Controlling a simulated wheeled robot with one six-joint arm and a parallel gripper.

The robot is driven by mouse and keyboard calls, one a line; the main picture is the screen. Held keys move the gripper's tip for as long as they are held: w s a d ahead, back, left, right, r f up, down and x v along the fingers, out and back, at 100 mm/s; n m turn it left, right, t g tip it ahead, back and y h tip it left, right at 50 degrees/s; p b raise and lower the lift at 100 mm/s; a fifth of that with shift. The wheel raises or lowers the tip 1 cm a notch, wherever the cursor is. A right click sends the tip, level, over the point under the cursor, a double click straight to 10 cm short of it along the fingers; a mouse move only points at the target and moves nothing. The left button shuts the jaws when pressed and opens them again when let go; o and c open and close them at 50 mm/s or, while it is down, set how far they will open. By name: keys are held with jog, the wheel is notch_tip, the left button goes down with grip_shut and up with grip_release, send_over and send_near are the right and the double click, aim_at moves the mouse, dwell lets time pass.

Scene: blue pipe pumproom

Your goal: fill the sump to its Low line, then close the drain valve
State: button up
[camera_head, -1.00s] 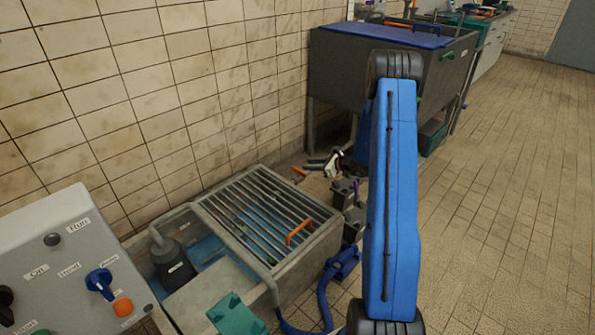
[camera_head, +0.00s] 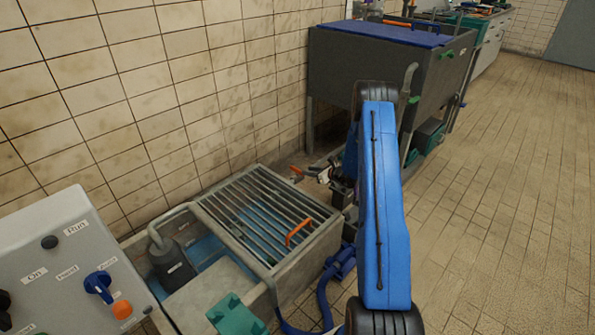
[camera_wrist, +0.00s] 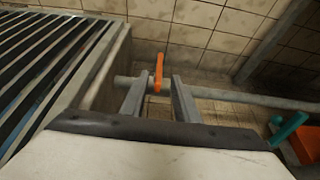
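The sump (camera_head: 325,240) is a grey basin holding bluish water, with a slatted grate (camera_head: 262,205) over its right part. No Low line is readable. An orange lever (camera_wrist: 159,66) on a grey pipe, seemingly the drain valve, stands upright in the wrist view beside the sump wall. It also shows small and partly hidden in the head view (camera_head: 297,173). My gripper (camera_wrist: 158,78) is open, its two fingers apart on either side of the lever as seen from the wrist. I cannot tell whether the lever is between the fingertips or just beyond them. Neither finger appears to touch it.
A control box (camera_head: 60,270) with a blue selector (camera_head: 98,285) and orange button is at the left. A black pump (camera_head: 170,260) stands in the water. An orange handle (camera_head: 298,231) lies on the grate. A grey tank (camera_head: 335,75) stands behind. The floor at right is clear.

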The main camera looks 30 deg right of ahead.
aim_at(297, 169)
jog(key=x, duration=0.9)
jog(key=shift+w+a+f, duration=0.1)
jog(key=shift+w+a, duration=0.05)
jog(key=shift+w, duration=0.05)
jog(key=shift+c, duration=0.3)
grip_shut()
